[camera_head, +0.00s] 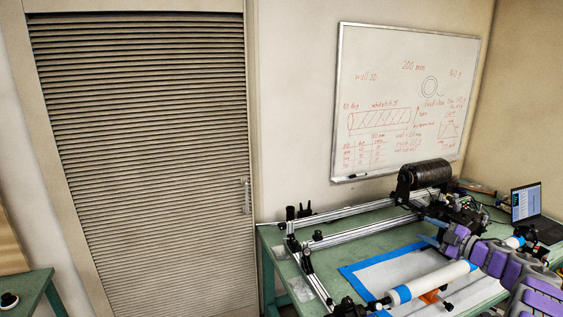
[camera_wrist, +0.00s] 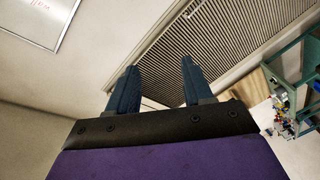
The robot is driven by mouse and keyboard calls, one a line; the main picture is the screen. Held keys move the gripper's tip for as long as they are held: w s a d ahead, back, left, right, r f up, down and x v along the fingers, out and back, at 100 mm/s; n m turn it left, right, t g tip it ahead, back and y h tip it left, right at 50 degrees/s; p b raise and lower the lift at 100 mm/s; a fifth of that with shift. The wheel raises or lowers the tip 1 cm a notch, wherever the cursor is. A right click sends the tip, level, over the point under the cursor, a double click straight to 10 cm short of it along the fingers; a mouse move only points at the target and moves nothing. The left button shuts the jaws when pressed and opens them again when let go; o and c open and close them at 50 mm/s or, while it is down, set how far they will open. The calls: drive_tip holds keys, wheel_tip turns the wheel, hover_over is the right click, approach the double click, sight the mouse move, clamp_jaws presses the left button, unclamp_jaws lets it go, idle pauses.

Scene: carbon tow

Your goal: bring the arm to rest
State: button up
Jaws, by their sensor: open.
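My gripper (camera_wrist: 158,65) is open in the wrist view, its two dark blue fingers apart with nothing between them. Past the fingers are pale wall and the slatted door (camera_wrist: 235,40). In the head view my purple and grey arm reaches in from the lower right, over the right part of the green table (camera_head: 275,238). Its far end, with the gripper (camera_head: 428,241), points left, close in the picture to the winding machine. I cannot tell the gap between them.
A rail frame (camera_head: 350,234) with a black roll (camera_head: 430,174) stands on the table. A white tube with blue ends (camera_head: 435,282) lies in front, partly behind my arm. A laptop (camera_head: 535,212) is at right, a whiteboard (camera_head: 405,100) behind. The floor side by the door looks clear.

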drive_tip(key=w+a+r+m+t+h, duration=0.1)
drive_tip(key=a+r+m+h, duration=0.1)
drive_tip(key=r+m+h, duration=0.55)
drive_tip(key=w+a+r+m+t+h, duration=0.15)
drive_tip(key=r+m+h, duration=0.3)
drive_tip(key=r, duration=0.55)
drive_tip(key=s+a+f+m+g, duration=0.2)
drive_tip(key=s+a+f+g, duration=0.4)
drive_tip(key=s, duration=1.3)
drive_tip(key=s+a+f+m+g+y, duration=0.1)
drive_tip(key=s+a+f+g, duration=0.5)
drive_tip(key=s+a, duration=0.8)
drive_tip(key=s+a+f+m+g+y+b, duration=0.1)
drive_tip(key=s+a+f+g, duration=0.5)
drive_tip(key=s, duration=2)
drive_tip(key=a+f+m, duration=0.1)
drive_tip(key=a+f, duration=0.2)
drive_tip(key=a, duration=0.1)
drive_tip(key=shift+s+a+f+m+g, duration=0.15)
drive_tip(key=shift+a+f+m+g, duration=0.1)
drive_tip(key=shift+f+m+g, duration=0.1)
drive_tip(key=shift+c, duration=0.4)
